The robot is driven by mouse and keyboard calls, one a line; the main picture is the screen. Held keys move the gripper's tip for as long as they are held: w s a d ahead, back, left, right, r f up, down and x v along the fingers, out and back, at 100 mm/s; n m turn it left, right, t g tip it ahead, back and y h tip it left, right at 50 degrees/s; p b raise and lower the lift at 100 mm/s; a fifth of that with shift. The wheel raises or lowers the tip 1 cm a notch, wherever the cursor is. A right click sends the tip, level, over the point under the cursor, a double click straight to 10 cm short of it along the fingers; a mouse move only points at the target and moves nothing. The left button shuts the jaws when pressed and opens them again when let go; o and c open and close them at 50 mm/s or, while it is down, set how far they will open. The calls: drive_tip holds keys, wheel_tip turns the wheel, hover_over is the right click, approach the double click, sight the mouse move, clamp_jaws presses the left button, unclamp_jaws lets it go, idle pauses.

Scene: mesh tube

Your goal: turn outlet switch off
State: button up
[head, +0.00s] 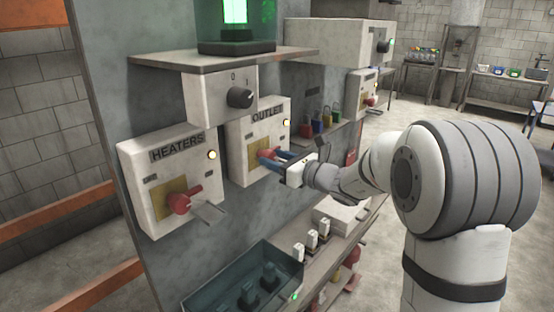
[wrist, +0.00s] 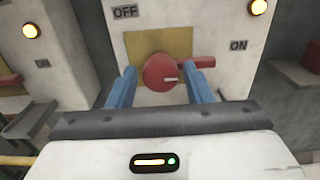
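The outlet switch box (head: 258,112) is a white panel lettered OUTLET on the grey upright board. Its red rotary switch (wrist: 165,72) sits on a yellow plate, and its lever points right, toward the ON label (wrist: 238,45). The OFF label (wrist: 125,12) is at the upper left. My gripper (head: 275,162) is at the switch, partly covering it in the head view. In the wrist view its blue fingers (wrist: 160,75) are apart, one on each side of the round red hub. The right finger is just below the lever; I cannot tell whether it touches.
The heaters box (head: 165,165) with a red switch (head: 183,203) is close on the left. A box with a black knob (head: 240,97) is above. A lamp (wrist: 259,7) glows on the outlet box. A dark green tray (head: 215,285) is below.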

drive_tip(key=c, duration=0.6)
drive_tip(key=shift+d, duration=0.2)
drive_tip(key=shift+c, duration=0.5)
drive_tip(key=shift+a, duration=0.15)
drive_tip(key=shift+s+a+f+n+b, duration=0.1)
drive_tip(key=shift+n+b, duration=2.9)
drive_tip(key=shift+b, duration=2.15)
drive_tip(key=shift+a+f+n+b, duration=0.15)
drive_tip(key=shift+n+b, duration=2.85)
drive_tip(key=shift+b, duration=2.1)
drive_tip(key=shift+s+d+f+n+b, duration=0.1)
drive_tip(key=shift+n+b, duration=2.9)
drive_tip(key=shift+b, duration=2.15)
drive_tip(key=o, duration=1)
drive_tip(key=shift+r, duration=0.1)
